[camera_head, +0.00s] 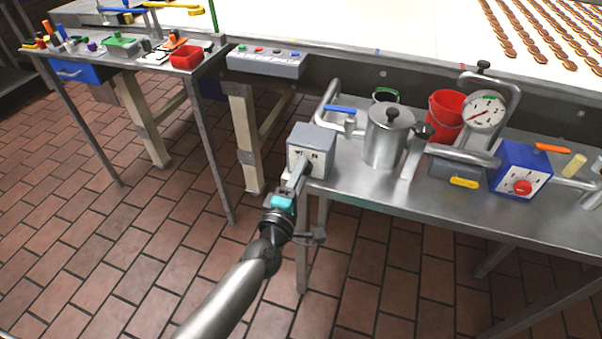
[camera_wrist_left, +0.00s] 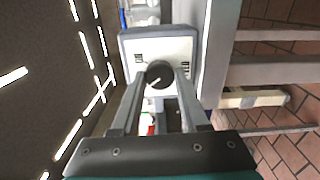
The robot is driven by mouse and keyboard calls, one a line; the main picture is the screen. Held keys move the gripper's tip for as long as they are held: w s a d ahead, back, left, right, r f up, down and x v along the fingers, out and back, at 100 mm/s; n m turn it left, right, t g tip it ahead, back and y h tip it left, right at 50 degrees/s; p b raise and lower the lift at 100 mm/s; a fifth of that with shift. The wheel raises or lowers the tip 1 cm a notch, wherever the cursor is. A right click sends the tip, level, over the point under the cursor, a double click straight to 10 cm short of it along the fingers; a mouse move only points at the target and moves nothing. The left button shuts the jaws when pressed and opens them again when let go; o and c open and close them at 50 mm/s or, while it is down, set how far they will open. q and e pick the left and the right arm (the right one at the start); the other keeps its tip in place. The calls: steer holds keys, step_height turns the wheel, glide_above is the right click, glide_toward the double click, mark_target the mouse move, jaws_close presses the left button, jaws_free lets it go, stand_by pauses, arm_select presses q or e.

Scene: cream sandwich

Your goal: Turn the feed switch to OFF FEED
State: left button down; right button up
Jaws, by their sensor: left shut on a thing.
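The feed switch is a grey box (camera_head: 314,139) at the left end of the metal table, with a light front plate that also shows in the left wrist view (camera_wrist_left: 180,50). A round black knob (camera_wrist_left: 159,74) with a pale pointer line sits on that plate. My left gripper (camera_head: 303,170) reaches the front of the box, and in the left wrist view its fingers (camera_wrist_left: 159,90) are shut on the knob, one on each side. The pale line slants in the picture. The small labels on the plate are too small to read. My right gripper is not in view.
Right of the box stand a steel pot (camera_head: 384,140), a red bucket (camera_head: 446,112), a dial gauge (camera_head: 484,112) and a blue box with a red knob (camera_head: 519,170). A blue-handled valve (camera_head: 343,110) is close behind the box. The tiled floor in front is clear.

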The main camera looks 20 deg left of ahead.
arm_select(q)
steer(key=shift+c, duration=2.1)
jaws_free()
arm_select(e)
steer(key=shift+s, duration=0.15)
arm_select(q)
steer(key=s+p, duration=0.1)
steer(key=s, duration=1.4)
steer(key=shift+s+a, duration=0.15)
steer(key=shift+a, duration=0.15)
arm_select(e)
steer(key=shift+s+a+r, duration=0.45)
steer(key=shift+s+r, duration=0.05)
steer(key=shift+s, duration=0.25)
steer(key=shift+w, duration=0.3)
